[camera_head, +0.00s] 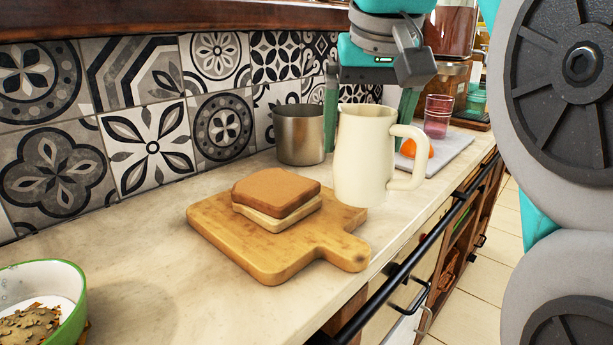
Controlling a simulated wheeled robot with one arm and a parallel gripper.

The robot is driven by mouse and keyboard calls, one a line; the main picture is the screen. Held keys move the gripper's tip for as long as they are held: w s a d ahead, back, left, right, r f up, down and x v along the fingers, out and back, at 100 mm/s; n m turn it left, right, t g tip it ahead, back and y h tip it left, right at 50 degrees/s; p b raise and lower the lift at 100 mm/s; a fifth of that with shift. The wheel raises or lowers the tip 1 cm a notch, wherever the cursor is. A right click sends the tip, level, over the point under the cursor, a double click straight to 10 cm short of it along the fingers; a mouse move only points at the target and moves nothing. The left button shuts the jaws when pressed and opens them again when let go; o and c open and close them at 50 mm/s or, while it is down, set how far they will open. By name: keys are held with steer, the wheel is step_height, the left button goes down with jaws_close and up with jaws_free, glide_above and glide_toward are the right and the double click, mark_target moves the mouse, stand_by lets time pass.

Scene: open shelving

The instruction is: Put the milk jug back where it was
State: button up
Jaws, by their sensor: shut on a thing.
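The milk jug (362,160) is cream-coloured and upright, with its handle on the right. My gripper (366,140) reaches down from above with its green fingers on either side of the jug and is shut on it. The jug's base overlaps the back right corner of the wooden cutting board (218,233) in the picture. I cannot tell whether the base touches anything or hangs just above. The jug hides the lower parts of the fingers.
Two bread slices (275,190) lie stacked on the board. A metal pot (299,135) stands behind, left of the jug. An orange fruit (418,148) and a pinkish glass (437,117) are on a grey board (448,148). A green-rimmed bowl (72,330) stands front left. Counter between bowl and board is clear.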

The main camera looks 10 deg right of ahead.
steer(key=shift+w, duration=0.2)
steer(key=shift+w+d+f+p, duration=0.2)
steer(key=shift+w+d+f, duration=0.85)
steer(key=shift+w, duration=1.2)
steer(key=shift+w+d+f+p, duration=0.25)
steer(key=shift+w+d+f, duration=0.35)
steer(key=shift+w+d, duration=1.2)
steer(key=shift+w+d+f+p, duration=0.2)
steer(key=shift+w+d+f, duration=0.65)
steer(key=shift+w, duration=1.8)
steer(key=shift+f, duration=0.15)
steer(key=o, duration=1.5)
